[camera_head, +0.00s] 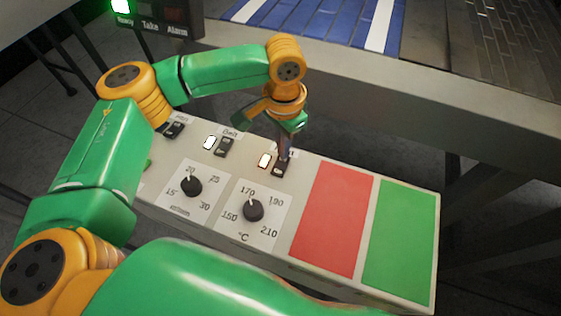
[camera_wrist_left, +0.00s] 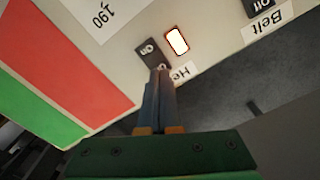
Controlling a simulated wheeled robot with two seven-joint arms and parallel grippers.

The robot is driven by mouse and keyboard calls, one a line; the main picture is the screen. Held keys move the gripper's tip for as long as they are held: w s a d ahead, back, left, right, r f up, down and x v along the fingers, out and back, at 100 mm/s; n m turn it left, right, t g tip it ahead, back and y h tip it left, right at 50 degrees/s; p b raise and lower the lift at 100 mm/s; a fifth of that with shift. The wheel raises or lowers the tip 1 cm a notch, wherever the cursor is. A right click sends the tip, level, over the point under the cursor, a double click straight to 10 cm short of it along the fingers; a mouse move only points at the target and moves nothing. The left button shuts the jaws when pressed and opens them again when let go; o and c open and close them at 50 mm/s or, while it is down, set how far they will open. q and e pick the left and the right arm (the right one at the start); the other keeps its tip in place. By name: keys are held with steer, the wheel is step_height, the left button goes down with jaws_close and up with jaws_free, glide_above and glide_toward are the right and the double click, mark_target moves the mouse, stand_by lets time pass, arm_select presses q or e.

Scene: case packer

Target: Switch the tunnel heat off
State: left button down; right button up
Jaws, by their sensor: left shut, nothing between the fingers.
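The heat switch (camera_head: 279,168) is a small black rocker on the pale control panel, with a lit lamp (camera_head: 264,160) beside it. In the left wrist view the switch (camera_wrist_left: 149,51) shows the word "On" at its far end, its lamp (camera_wrist_left: 177,41) glows white with a reddish rim, and its label (camera_wrist_left: 184,72) is partly hidden, reading "He". My left gripper (camera_head: 285,154) is shut and empty, pointing down at the switch. In the wrist view its fingertips (camera_wrist_left: 161,72) overlap the switch's near end; I cannot tell whether they touch. My right gripper is not in view.
The belt switch (camera_head: 224,147) and its lit lamp (camera_head: 210,142) sit left of the heat switch. Two dials (camera_head: 191,187) (camera_head: 253,209), a red pad (camera_head: 332,218) and a green pad (camera_head: 402,245) share the panel. A conveyor frame (camera_head: 400,85) stands behind.

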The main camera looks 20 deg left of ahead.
arm_select(q)
steer(key=shift+f, duration=0.95)
stand_by(0.8)
step_height(320, 180, up, 7)
steer(key=p, duration=0.9)
steer(key=shift+r, duration=0.1)
